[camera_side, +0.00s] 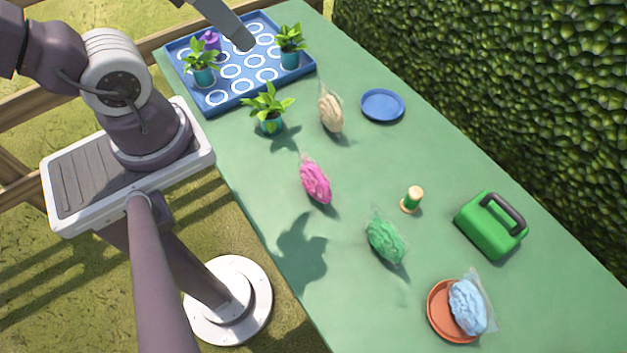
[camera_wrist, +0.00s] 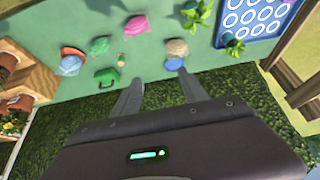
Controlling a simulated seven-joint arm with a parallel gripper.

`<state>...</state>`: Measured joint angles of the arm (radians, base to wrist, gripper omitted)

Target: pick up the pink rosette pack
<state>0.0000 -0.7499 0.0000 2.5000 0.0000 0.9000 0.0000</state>
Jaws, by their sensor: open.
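The pink rosette pack (camera_side: 315,180) lies on the green table near its middle, in a clear wrapper. It also shows in the wrist view (camera_wrist: 137,26), near the top. My gripper (camera_wrist: 161,84) is open and empty, its two fingers spread apart in the wrist view. The pink pack is well beyond the fingertips there, not between them. In the side view only one grey finger-like part of it shows at the top, above the blue tray, and the rest is cut off.
Tan (camera_side: 331,113), green (camera_side: 386,240) and blue (camera_side: 467,306) packs are on the table, the blue one on an orange saucer (camera_side: 436,322). A blue tray (camera_side: 213,108), a potted plant (camera_side: 270,123), a blue plate (camera_side: 382,106), a small spool-like piece (camera_side: 412,199) and a green case (camera_side: 487,232) stand around.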

